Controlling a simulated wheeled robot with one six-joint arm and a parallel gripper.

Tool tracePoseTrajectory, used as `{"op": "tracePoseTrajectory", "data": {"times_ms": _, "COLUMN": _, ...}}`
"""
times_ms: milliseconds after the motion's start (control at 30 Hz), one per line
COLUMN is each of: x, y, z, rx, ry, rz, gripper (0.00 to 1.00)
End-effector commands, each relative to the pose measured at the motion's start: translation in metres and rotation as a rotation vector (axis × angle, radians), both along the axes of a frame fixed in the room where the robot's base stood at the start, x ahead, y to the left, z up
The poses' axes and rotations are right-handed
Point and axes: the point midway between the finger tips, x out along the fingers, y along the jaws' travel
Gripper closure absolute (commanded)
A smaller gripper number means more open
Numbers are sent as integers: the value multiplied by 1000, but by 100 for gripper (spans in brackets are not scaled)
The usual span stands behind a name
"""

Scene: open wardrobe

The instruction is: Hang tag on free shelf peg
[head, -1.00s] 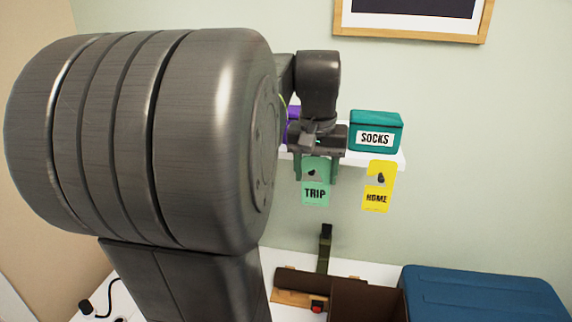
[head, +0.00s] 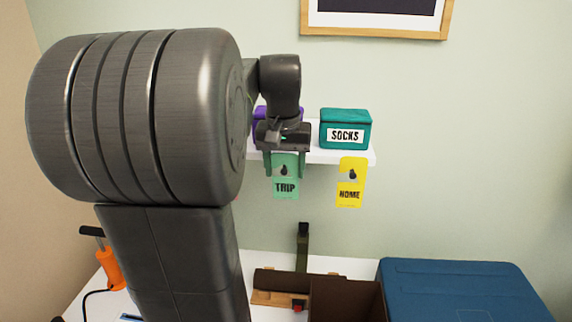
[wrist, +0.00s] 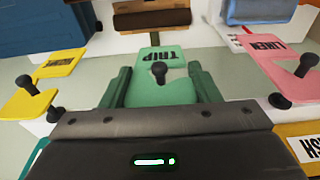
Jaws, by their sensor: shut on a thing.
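The green tag marked TRIP (head: 285,188) is between the fingers of my gripper (head: 285,165), below the white shelf (head: 345,157). In the wrist view the green tag (wrist: 150,92) spans between both fingers, and my gripper (wrist: 161,84) is shut on its sides. A dark peg knob (wrist: 159,70) shows at the tag's cut-out; whether the tag rests on the peg I cannot tell. The yellow HOME tag (head: 350,192) hangs on a peg to the right. A pink LINEN tag (wrist: 285,58) is at another peg in the wrist view.
A teal SOCKS box (head: 345,130) and a purple box (head: 262,114) stand on the shelf. Below are a brown box (head: 345,298), a blue case (head: 455,290) and an orange-handled tool (head: 108,268). A framed picture (head: 445,20) hangs above. The wall at right is clear.

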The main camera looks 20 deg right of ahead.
Motion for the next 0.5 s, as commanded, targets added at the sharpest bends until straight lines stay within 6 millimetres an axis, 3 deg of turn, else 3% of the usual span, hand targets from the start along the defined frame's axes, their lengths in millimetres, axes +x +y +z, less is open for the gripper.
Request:
{"op": "tracePoseTrajectory", "data": {"times_ms": 367, "x": 0, "y": 0, "z": -2, "rx": 0, "ry": 0, "rz": 0, "gripper": 66}}
{"op": "tracePoseTrajectory", "data": {"times_ms": 400, "x": 0, "y": 0, "z": -2, "rx": 0, "ry": 0, "rz": 0, "gripper": 37}}
{"op": "tracePoseTrajectory", "data": {"times_ms": 500, "x": 0, "y": 0, "z": -2, "rx": 0, "ry": 0, "rz": 0, "gripper": 19}}
